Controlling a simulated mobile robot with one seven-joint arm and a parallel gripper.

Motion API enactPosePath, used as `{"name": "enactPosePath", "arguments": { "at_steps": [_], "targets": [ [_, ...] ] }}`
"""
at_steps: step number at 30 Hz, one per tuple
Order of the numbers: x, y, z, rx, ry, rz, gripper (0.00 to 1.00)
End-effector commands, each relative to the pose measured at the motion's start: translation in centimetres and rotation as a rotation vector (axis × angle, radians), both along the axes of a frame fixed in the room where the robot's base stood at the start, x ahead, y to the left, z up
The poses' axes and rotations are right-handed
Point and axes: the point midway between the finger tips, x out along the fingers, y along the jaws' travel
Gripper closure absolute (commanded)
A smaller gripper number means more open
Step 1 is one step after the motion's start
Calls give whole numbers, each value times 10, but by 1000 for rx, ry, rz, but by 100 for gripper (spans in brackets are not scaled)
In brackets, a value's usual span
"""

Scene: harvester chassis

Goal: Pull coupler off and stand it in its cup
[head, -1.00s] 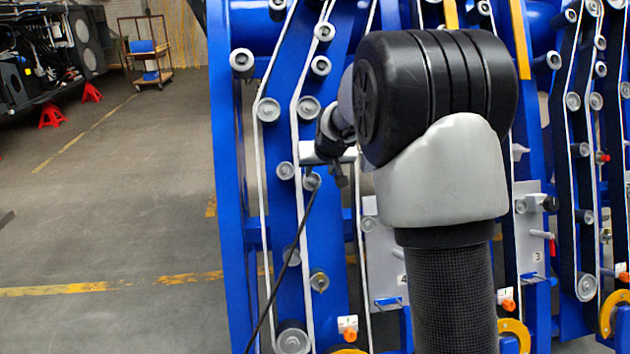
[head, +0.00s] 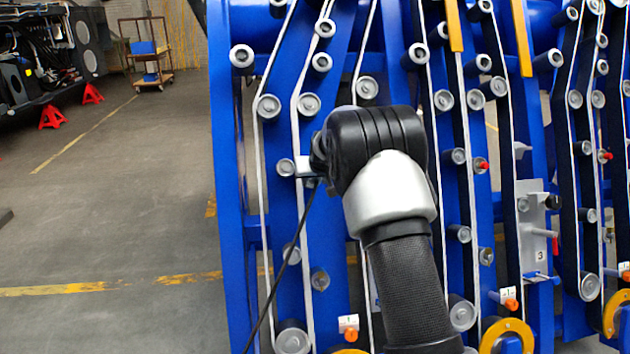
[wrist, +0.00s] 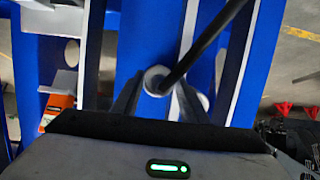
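A black hose (head: 290,250) hangs in front of the blue chassis frame, and its top end meets my gripper (head: 311,180). In the wrist view the hose (wrist: 210,40) comes in from the upper right and ends at a pale grey round part (wrist: 157,78), which looks like the coupler. My gripper (wrist: 160,85) has its dark fingers spread, one on each side of this part. I see no clear contact. In the head view my wrist hides most of the coupler. I cannot make out the cup for certain.
Grey rollers (head: 269,106) and pale belts cover the blue frame (head: 229,200) close around my arm. A numbered plate with a handle (head: 531,230) and an orange-tipped fitting (head: 350,335) stick out. The floor (head: 110,220) at the left is clear.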

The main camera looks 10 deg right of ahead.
Motion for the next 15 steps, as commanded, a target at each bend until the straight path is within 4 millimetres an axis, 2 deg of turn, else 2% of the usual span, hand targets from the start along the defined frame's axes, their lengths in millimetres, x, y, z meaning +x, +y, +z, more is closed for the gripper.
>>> {"name": "enactPosePath", "arguments": {
  "at_steps": [4, 11, 15],
  "targets": [
    [0, 0, 0, 0, 0, 0, 62],
    [0, 0, 0, 0, 0, 0, 100],
    [-1, 0, 2, 0, -2, 0, 100]
  ]
}}
